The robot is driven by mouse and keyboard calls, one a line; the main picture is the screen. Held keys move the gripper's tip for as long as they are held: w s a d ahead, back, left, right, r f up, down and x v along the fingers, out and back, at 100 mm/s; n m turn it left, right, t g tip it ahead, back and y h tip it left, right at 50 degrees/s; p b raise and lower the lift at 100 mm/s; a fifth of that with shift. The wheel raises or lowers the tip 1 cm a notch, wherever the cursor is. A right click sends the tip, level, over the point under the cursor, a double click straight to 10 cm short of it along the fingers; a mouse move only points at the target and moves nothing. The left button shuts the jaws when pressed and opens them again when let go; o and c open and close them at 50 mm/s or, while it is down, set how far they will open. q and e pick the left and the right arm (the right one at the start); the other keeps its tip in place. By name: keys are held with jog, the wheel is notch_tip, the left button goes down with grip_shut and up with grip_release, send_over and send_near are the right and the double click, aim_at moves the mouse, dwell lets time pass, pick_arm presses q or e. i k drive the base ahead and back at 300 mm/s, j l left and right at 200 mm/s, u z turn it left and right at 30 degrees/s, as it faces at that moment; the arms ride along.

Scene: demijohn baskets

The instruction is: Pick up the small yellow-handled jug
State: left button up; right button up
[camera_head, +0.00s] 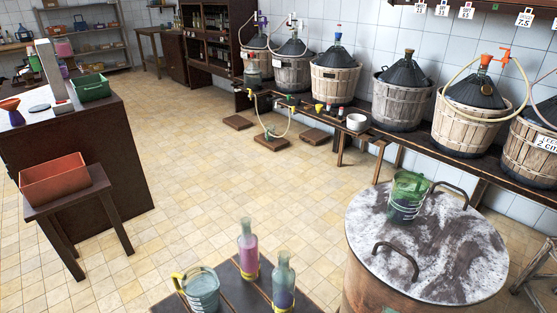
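A clear, greenish glass jug (203,289) with a yellow handle on its left side stands upright near the bottom of the head view. It holds a blue-grey liquid and has pale bands. It stands on a dark slatted table (224,277), and the picture's lower edge cuts off its surroundings. Neither of my grippers shows in this view.
Two slim bottles, one with pink liquid (248,252) and one darker (283,286), stand right of the jug. A round drum (440,245) with raised handles carries a green jug (407,197). A stool with an orange crate (54,180) stands left. Tiled floor lies between.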

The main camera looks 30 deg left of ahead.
aim_at(200, 284)
jog(key=u, duration=1.6)
